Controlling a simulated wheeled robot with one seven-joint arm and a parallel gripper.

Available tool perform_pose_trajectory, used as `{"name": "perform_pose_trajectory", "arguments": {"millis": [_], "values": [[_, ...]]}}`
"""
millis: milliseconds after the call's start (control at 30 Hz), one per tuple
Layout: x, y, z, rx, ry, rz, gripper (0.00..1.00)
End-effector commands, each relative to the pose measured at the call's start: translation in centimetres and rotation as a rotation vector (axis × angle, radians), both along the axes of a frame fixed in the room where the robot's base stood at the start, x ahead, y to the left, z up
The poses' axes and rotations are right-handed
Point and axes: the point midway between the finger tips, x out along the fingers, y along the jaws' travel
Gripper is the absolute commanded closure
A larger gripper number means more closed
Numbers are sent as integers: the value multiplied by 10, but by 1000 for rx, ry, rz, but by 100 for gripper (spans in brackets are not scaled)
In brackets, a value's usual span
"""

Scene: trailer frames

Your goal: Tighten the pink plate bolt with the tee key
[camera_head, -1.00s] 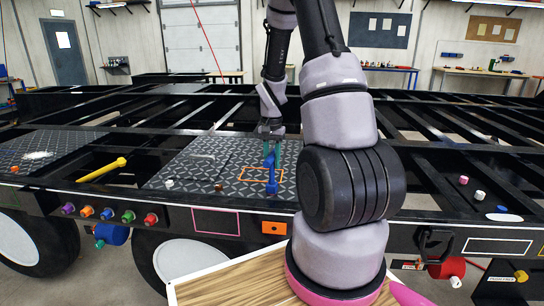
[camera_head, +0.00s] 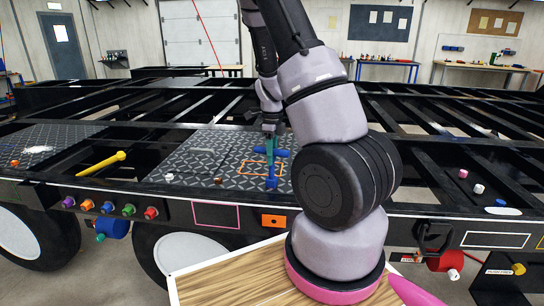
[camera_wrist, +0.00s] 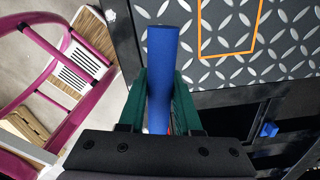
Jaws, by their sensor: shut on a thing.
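My gripper (camera_head: 271,138) is shut on the blue tee key (camera_head: 272,172), above the orange-outlined part of the dark tread plate. In the wrist view the green fingers (camera_wrist: 161,85) close on both sides of a thick blue bar of the key (camera_wrist: 162,45). A small pink piece (camera_head: 463,174) stands on the frame at the right, far from my gripper; whether it is the plate bolt is unclear.
Coloured knobs (camera_head: 107,208) line the side rail at the left. A yellow bar (camera_head: 101,164) lies near the left plate. A pink outline (camera_head: 216,214) is on the rail. White pieces (camera_head: 478,188) sit at the right. Open gaps lie between the black beams.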

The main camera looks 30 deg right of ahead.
Motion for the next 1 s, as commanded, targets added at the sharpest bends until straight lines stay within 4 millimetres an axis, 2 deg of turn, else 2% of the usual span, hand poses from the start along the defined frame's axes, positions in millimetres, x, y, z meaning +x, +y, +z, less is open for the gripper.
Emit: {"name": "perform_pose_trajectory", "arguments": {"millis": [367, 1000], "values": [[0, 0, 2, 1, -1, -11, 100], [1, 0, 39, 1, -4, -6, 100]]}}
